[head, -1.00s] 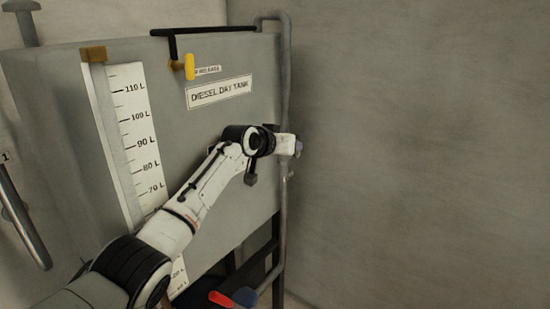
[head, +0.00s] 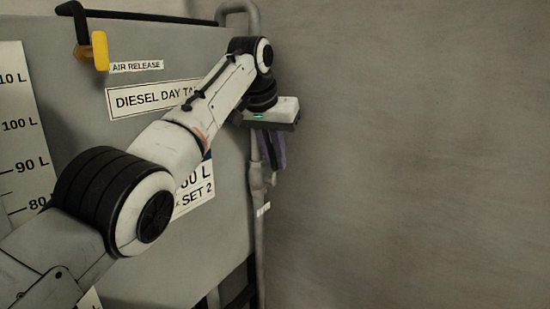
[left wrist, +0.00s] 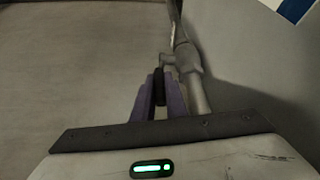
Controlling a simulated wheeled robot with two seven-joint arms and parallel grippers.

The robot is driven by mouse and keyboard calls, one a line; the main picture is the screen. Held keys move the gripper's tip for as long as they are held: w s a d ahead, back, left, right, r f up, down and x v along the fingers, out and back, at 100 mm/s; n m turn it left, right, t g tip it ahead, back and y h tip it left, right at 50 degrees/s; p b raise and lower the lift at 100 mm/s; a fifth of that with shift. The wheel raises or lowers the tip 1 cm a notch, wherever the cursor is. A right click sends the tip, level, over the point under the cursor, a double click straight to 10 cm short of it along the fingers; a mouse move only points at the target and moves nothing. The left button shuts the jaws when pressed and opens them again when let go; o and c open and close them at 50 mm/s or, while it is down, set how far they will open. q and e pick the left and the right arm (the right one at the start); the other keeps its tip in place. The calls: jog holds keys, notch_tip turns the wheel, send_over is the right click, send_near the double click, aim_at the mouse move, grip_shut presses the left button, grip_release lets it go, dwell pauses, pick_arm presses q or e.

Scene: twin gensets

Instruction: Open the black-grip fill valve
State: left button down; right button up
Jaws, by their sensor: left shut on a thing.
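My left gripper (head: 272,152) points down beside the grey pipe at the tank's right edge. In the left wrist view its purple fingers (left wrist: 159,98) are shut on the black grip (left wrist: 158,86), which stands between them. The grey valve body and pipe (left wrist: 189,68) lie just right of the fingers there. In the head view the valve body (head: 260,180) shows below the fingers, and the grip is hidden behind them. My right gripper is in neither view.
The diesel day tank (head: 226,225) fills the left side, with a yellow-grip air release valve (head: 100,50) and a level scale (head: 20,130). A bare wall (head: 410,150) stands to the right, with free room before it. A small white tag (head: 263,209) is on the pipe.

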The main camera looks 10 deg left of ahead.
pick_arm(q)
jog(key=shift+w+f, duration=0.1)
dwell(0.4)
jog(key=c, duration=1.8)
grip_release()
jog(key=shift+d+f, duration=0.1)
jog(key=shift+o, duration=0.2)
jog(key=shift+r, duration=0.2)
